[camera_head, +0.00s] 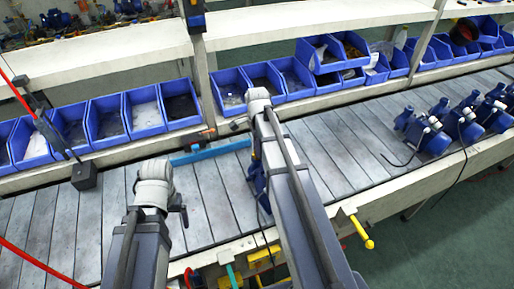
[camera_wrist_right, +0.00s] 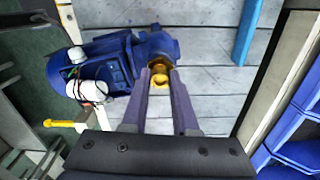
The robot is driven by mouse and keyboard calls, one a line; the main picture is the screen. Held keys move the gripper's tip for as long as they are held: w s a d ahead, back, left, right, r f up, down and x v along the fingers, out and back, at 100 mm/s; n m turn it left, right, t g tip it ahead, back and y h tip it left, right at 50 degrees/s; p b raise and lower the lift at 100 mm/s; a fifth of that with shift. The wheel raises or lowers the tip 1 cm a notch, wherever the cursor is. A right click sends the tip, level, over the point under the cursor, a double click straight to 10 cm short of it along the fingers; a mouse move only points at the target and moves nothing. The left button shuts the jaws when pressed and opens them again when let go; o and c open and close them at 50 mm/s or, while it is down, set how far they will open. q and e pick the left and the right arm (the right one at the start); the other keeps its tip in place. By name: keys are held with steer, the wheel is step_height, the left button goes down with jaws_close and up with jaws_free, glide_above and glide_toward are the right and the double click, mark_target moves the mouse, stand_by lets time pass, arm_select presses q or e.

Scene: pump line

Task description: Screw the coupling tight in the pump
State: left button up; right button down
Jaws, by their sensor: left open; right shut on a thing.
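The blue pump (camera_wrist_right: 115,62) lies on the slatted line in the right wrist view, with white-capped parts on its left side. Its blue body also shows in the head view (camera_head: 255,180), partly hidden behind my right arm. The brass coupling (camera_wrist_right: 159,80) is at the pump's right end, against its opening. My right gripper (camera_wrist_right: 160,76) is shut on it; how deep the coupling sits cannot be told. My left gripper (camera_head: 180,207) shows only in part in the head view, open and empty above the line, left of the pump.
A light blue bar (camera_head: 210,152) lies on the line behind the pump. Blue bins (camera_head: 108,120) line the back edge. Several other pumps (camera_head: 465,122) stand at the right. A dark block on a pole (camera_head: 84,177) is at the left. A yellow handle (camera_head: 362,232) juts from the front edge.

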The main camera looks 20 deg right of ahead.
steer(key=shift+m, duration=1.8)
steer(key=c, duration=0.8)
jaws_free()
steer(key=shift+o, duration=0.2)
steer(key=shift+n, duration=1.8)
steer(key=shift+n, duration=1.7)
